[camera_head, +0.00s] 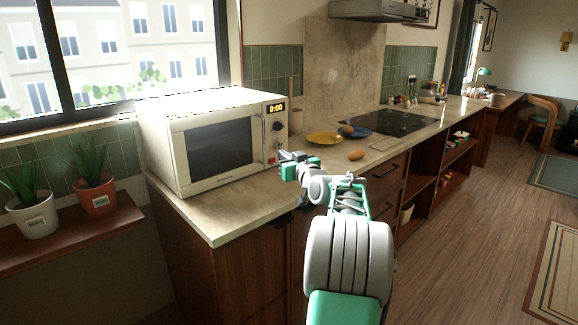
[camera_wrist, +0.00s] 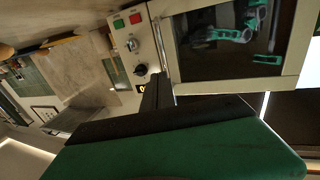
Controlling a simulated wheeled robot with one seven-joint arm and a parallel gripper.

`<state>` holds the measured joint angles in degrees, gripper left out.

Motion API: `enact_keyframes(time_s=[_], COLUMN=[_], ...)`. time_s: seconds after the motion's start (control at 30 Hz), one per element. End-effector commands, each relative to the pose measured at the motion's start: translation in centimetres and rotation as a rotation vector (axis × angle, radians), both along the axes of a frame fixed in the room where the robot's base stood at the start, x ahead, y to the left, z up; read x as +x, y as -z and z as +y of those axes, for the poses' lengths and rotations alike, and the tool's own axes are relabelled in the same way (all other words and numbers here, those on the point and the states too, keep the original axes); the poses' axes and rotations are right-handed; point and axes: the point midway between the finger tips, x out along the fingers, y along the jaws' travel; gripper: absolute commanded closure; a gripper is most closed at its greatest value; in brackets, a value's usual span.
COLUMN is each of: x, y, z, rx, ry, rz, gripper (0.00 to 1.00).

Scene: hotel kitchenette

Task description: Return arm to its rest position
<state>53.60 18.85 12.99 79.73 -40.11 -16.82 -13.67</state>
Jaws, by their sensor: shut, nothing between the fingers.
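My arm reaches up from the bottom of the head view, and its wrist end is in front of the counter's near edge, by the right side of the microwave (camera_head: 222,148). My gripper (camera_wrist: 158,90) shows in the wrist view with its dark fingers together and nothing between them. The microwave's control panel and dark door fill the upper part of that view, beyond the fingers. The microwave door is closed and its display reads 0:00. In the head view the fingers are too small to make out clearly.
The counter (camera_head: 232,222) holds a yellow plate (camera_head: 322,139), a blue plate (camera_head: 364,132) with a brown oval item (camera_head: 347,130), and a similar item (camera_head: 356,155) near the edge. A cooktop (camera_head: 390,122) lies beyond. Potted plants (camera_head: 98,195) stand left.

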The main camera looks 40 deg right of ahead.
Motion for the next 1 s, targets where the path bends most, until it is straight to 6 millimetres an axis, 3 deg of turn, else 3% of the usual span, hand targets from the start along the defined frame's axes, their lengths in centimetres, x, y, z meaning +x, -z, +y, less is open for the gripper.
enact_keyframes(time_s=[0.1, 0.2, 0.3, 0.37, 0.47, 0.53, 0.6, 0.67, 0.7, 0.77, 0.8, 0.9, 1.0], x=[-1.9, -2.5, -2.3, -1.6, -0.2, 0.2, -0.7, -2.5, -4.1, -7.2, -9.6, -16.5, -22.8], y=[0.1, 0.0, -0.1, -0.3, -0.3, 0.2, 1.1, 2.2, 2.9, 3.9, 4.6, 6.4, 7.9], z=[0.2, 0.4, 1.0, 2.7, 8.5, 14.4, 20.7, 25.6, 28.7, 32.9, 35.4, 40.5, 43.2], rx=[0.000, 0.000, 0.003, 0.010, 0.038, 0.067, 0.093, 0.114, 0.125, 0.139, 0.147, 0.157, 0.162], ry=[0.002, 0.001, -0.006, -0.025, -0.080, -0.129, -0.175, -0.207, -0.224, -0.245, -0.255, -0.270, -0.265], rz=[0.001, 0.001, 0.011, 0.039, 0.149, 0.269, 0.404, 0.521, 0.600, 0.717, 0.797, 0.986, 1.141], gripper=[1.00, 1.00, 1.00, 1.00, 1.00, 1.00, 1.00, 1.00, 1.00, 1.00, 1.00, 1.00, 1.00])
